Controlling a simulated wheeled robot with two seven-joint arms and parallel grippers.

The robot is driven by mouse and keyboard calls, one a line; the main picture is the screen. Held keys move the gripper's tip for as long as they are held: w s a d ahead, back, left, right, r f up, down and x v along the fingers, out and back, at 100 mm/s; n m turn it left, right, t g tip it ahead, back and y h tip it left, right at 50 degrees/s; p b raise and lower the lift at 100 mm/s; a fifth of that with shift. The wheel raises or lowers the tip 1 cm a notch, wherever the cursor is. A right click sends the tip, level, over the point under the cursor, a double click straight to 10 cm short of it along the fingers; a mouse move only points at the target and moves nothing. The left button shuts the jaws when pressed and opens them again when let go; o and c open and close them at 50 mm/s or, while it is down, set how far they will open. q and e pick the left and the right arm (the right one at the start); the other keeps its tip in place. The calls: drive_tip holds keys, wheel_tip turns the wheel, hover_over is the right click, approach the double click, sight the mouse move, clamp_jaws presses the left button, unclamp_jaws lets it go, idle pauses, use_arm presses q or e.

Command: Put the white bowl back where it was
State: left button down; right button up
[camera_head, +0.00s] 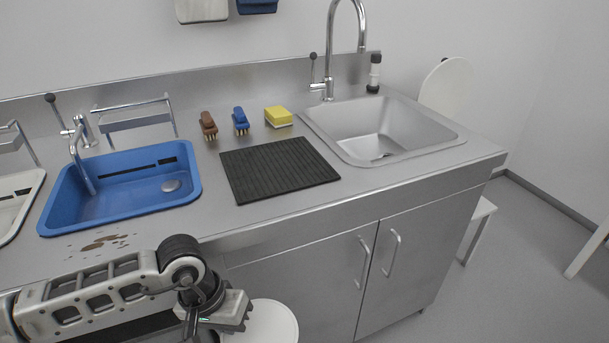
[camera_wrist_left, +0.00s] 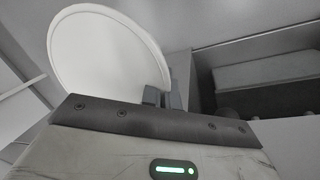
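The white bowl (camera_head: 274,322) shows at the bottom of the head view, in front of the counter's cabinet and partly cut off by the frame. My left gripper (camera_head: 240,318) is at the bowl's left side. In the left wrist view the bowl (camera_wrist_left: 100,48) is a large pale round shape with a thin rim. Its lower right edge meets the fingers of my left gripper (camera_wrist_left: 162,95), which look shut on the rim. The fingertips are small and partly hidden there. My right gripper is in neither view.
A blue basin (camera_head: 62,210), a white basin (camera_head: 18,212) and a steel sink (camera_head: 345,120) are set in the counter. Behind the black ribbed mat (camera_head: 278,170) are a brown brush (camera_head: 208,124), a blue brush (camera_head: 240,120) and a yellow sponge (camera_head: 278,116). Brown stains (camera_head: 105,242) mark the front left.

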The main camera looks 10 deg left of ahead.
use_arm(q)
drive_tip(key=shift+w+d+r, duration=0.25)
drive_tip(key=shift+d+r, duration=0.05)
drive_tip(key=shift+r, duration=0.1)
drive_tip(key=shift+a, duration=0.15)
